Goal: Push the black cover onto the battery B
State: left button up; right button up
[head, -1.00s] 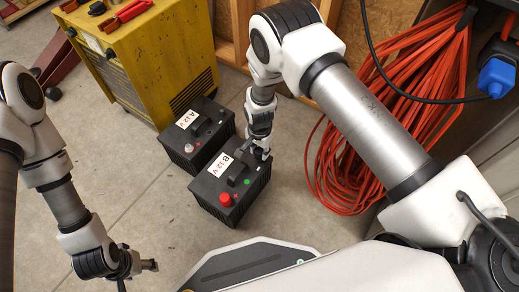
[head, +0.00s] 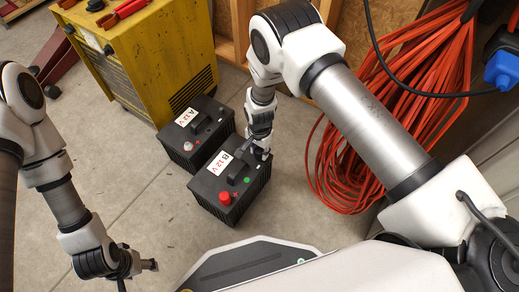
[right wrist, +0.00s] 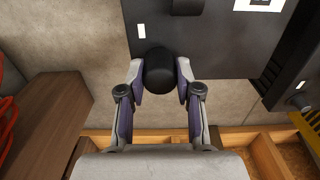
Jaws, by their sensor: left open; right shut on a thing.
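Battery B (head: 212,195) is a black box with a "B 12 V" label, standing on the floor. It has a red cap (head: 225,198) on its near terminal and a green dot on top. My right gripper (head: 262,154) is at its far right corner. In the right wrist view, the gripper is shut on the round black cover (right wrist: 160,70), at the edge of the battery's top (right wrist: 215,50). The cover hides what is under it, so I cannot tell whether it is seated. My left gripper (head: 151,266) is open and empty, low at the left, away from the batteries.
Battery A (head: 183,154) stands close behind and left of battery B. A yellow machine (head: 150,60) with tools on top is behind them. Coiled orange cable (head: 345,165) hangs at the right. The floor left of the batteries is clear.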

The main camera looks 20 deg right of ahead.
aim_at(260, 151)
jog(key=shift+f, duration=0.25)
jog(key=shift+r, duration=0.1)
jog(key=o, duration=1)
notch_tip(260, 151, up, 12)
